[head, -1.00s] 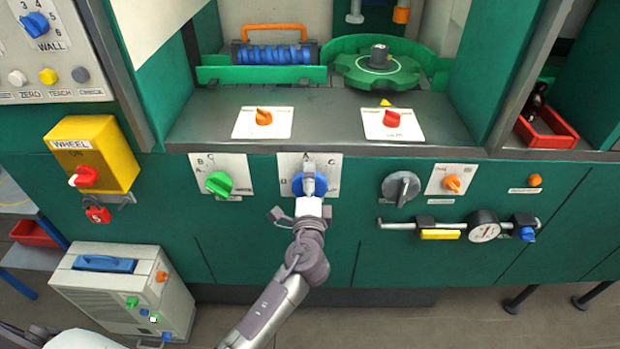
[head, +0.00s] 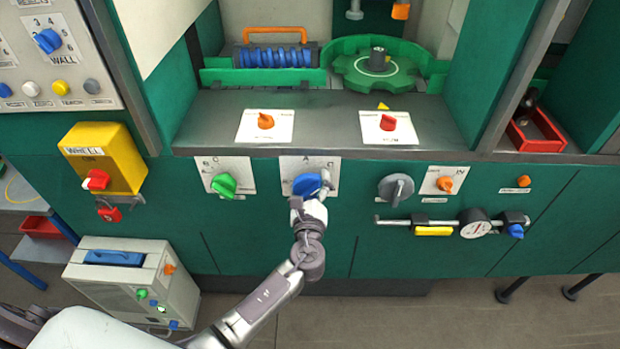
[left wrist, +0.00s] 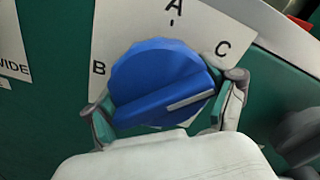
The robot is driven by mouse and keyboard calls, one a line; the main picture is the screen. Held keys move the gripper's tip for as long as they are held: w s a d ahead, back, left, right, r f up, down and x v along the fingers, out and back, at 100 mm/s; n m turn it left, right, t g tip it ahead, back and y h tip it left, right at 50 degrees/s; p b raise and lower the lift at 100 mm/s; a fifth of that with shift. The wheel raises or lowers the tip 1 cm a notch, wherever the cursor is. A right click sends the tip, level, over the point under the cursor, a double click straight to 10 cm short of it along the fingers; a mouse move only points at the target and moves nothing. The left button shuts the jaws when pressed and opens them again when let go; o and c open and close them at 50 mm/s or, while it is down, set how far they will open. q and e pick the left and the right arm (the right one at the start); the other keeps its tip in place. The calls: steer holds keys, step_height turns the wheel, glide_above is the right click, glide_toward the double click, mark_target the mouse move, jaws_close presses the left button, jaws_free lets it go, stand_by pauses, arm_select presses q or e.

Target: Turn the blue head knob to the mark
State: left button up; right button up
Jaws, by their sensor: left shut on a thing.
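The blue head knob (head: 306,184) sits on a white plate (head: 330,164) on the green front panel. In the left wrist view the knob (left wrist: 160,75) has letters B, A and C around it, with A at the top. The white line (left wrist: 190,99) on its raised grip points right, toward the C side and below that letter. My left gripper (head: 314,190) is shut on the knob, with one fingertip at each end of the grip in the left wrist view (left wrist: 166,95). In the head view the gripper hides the knob's lower part. My right gripper is not in view.
A green knob (head: 223,185) is left of the blue one and a grey knob (head: 396,189) is right. A rail with a gauge (head: 474,229) is lower right. A yellow box (head: 115,155) with a red switch juts out at left.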

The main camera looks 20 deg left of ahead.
arm_select(q)
steer(key=m+p, duration=0.2)
steer(key=m, duration=0.2)
steer(key=shift+m+p, duration=0.3)
steer(key=shift+p, duration=0.1)
steer(key=m+p, duration=0.2)
steer(key=m, duration=0.2)
steer(key=shift+m+p, duration=0.3)
steer(key=shift+p, duration=0.1)
steer(key=m+p, duration=0.2)
steer(key=m, duration=0.2)
steer(key=shift+s+p, duration=0.1)
steer(key=shift+p, duration=0.25)
steer(key=shift+a+f+m+p, duration=0.1)
steer(key=shift+m+p, duration=0.65)
steer(key=shift+m, duration=0.95)
steer(key=o, duration=0.9)
steer(key=shift+o, duration=0.3)
